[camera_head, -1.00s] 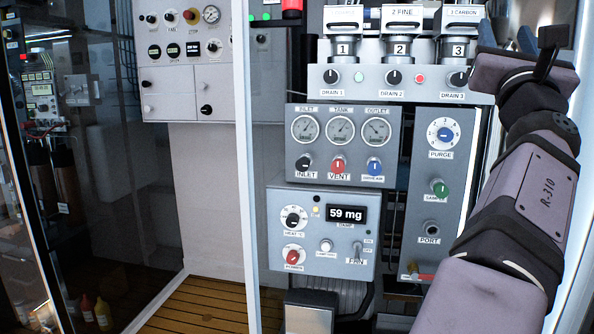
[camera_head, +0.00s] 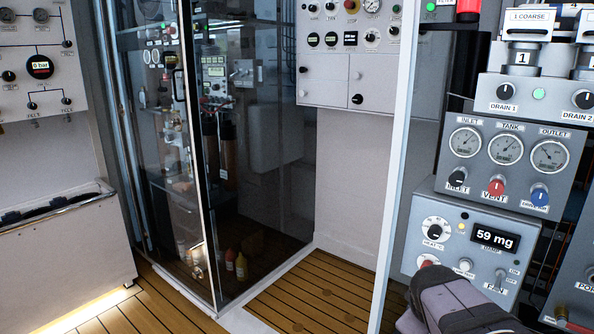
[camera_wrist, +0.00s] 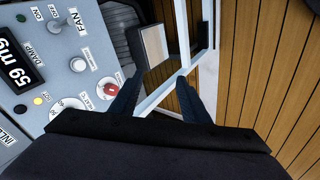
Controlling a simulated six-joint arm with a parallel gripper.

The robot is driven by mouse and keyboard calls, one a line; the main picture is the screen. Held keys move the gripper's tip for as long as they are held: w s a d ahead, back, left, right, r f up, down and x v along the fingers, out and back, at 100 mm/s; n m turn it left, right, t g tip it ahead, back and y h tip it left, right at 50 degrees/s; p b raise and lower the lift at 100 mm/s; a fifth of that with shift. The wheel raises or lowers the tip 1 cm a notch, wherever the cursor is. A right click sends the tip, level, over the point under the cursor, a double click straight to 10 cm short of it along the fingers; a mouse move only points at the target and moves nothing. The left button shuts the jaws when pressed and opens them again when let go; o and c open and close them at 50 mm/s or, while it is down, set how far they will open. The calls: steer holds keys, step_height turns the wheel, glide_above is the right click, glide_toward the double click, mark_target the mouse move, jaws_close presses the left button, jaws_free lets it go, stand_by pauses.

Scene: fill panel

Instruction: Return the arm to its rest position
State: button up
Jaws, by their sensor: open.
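My gripper (camera_wrist: 158,98) shows in the wrist view as two dark fingers set apart, with nothing between them. Beyond the fingers are a white frame bar and a slatted wood floor (camera_wrist: 250,60). My purple-grey arm (camera_head: 455,300) enters the head view at the bottom right, in front of the lower part of the meter panel (camera_head: 465,215). That panel reads "59 mg". My fingertips cannot be made out in the head view.
The gauge panel (camera_head: 510,155) and the drain panel (camera_head: 540,100) stand at the right. A white upright post (camera_head: 397,150) is left of them. A dark glass cabinet (camera_head: 270,170) stands mid-left. The wood floor in front is clear.

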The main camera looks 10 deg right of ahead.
steer(key=s+a+f+m+g+y, duration=0.4)
steer(key=s+a+f+m+g, duration=0.1)
steer(key=s+a+f, duration=1.05)
step_height(320, 180, up, 37)
steer(key=a+g+p, duration=0.1)
steer(key=a+p, duration=0.2)
steer(key=p, duration=3.6)
step_height(320, 180, down, 15)
steer(key=b, duration=1.6)
steer(key=shift+s+d+y, duration=0.2)
steer(key=shift+d+y, duration=0.05)
steer(key=shift+y, duration=0.05)
